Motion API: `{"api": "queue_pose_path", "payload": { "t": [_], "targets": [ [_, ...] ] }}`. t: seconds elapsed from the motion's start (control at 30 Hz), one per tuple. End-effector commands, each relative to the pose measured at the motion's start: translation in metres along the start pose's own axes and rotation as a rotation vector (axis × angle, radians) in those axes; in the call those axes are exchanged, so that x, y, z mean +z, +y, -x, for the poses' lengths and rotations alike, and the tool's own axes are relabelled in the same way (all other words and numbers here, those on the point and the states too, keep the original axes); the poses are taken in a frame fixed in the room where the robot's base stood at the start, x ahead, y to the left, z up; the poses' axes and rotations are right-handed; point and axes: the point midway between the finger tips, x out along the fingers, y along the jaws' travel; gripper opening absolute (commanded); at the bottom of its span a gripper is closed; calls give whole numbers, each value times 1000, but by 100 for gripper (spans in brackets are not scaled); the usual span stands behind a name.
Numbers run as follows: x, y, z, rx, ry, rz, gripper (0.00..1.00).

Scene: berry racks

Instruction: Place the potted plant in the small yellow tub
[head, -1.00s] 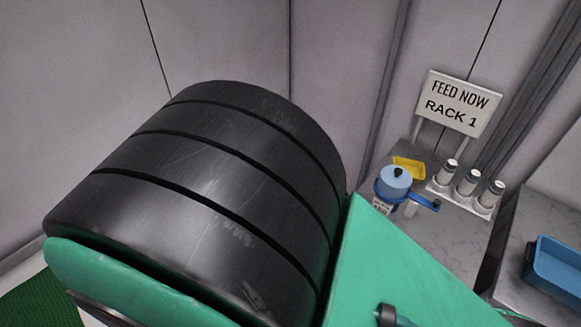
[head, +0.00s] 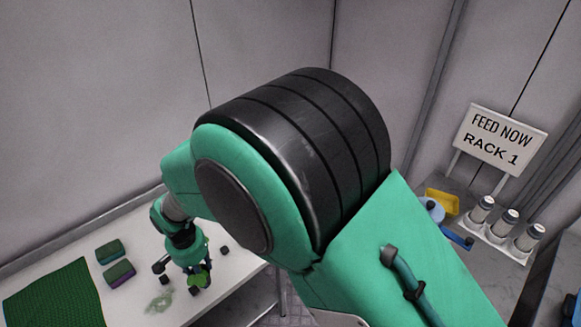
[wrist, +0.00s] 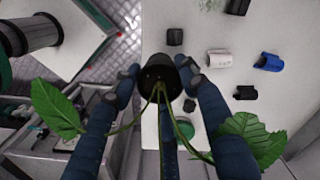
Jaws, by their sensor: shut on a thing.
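My gripper (wrist: 158,80) is shut on the small black pot (wrist: 161,70) of the potted plant, with one dark blue finger on each side. The plant's stems reach toward the camera, with a green leaf (wrist: 55,108) at left and another (wrist: 247,138) at right. In the head view my gripper (head: 198,279) hangs over the white table (head: 228,287) at lower left. Green leaves (head: 200,273) show there. The small yellow tub (head: 442,202) stands on the grey counter at right, partly behind a blue pot (head: 432,211).
A green mat (head: 55,295) and two sponges (head: 109,252) lie on the table's left. Small black pots (wrist: 175,37), a white cup (wrist: 219,58) and a blue item (wrist: 268,62) lie below my gripper. White bottles (head: 505,222) and a sign (head: 501,139) stand near the tub.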

Motion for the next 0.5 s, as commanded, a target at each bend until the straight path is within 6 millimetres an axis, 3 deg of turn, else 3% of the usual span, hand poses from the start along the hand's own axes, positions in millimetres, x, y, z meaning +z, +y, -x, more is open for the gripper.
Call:
{"api": "queue_pose_path", "payload": {
  "t": [0.1, 0.5],
  "targets": [
    [-37, 19, 4, 0, 0, -68, 15],
    [-146, 95, 14, 0, 2, -281, 15]
  ]
}}
